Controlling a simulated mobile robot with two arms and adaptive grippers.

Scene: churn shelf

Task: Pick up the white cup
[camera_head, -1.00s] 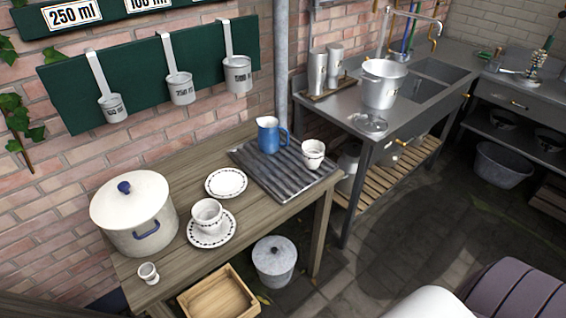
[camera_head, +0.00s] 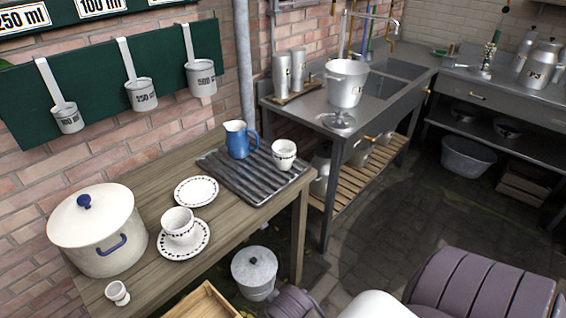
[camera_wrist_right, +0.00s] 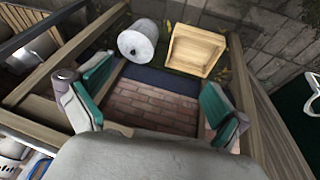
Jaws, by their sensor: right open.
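A white cup (camera_head: 178,223) with a dark patterned band stands on a matching saucer (camera_head: 184,248) on the wooden table in the head view. A second white patterned cup (camera_head: 284,152) stands on the dark ribbed rack (camera_head: 240,180) beside a blue jug (camera_head: 237,140). A small white egg-cup-like cup (camera_head: 117,293) stands at the table's front left. My right gripper (camera_wrist_right: 153,105) is open and empty in the right wrist view, its green-padded fingers wide apart; no cup shows clearly there. My left gripper is not in view.
A white lidded pot (camera_head: 97,235) and a plate (camera_head: 196,191) share the table (camera_head: 240,218). A lidded metal bucket (camera_head: 254,270) and wooden crate (camera_head: 205,303) are below its front edge. The bucket (camera_wrist_right: 137,42) and crate (camera_wrist_right: 195,50) also show in the right wrist view.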

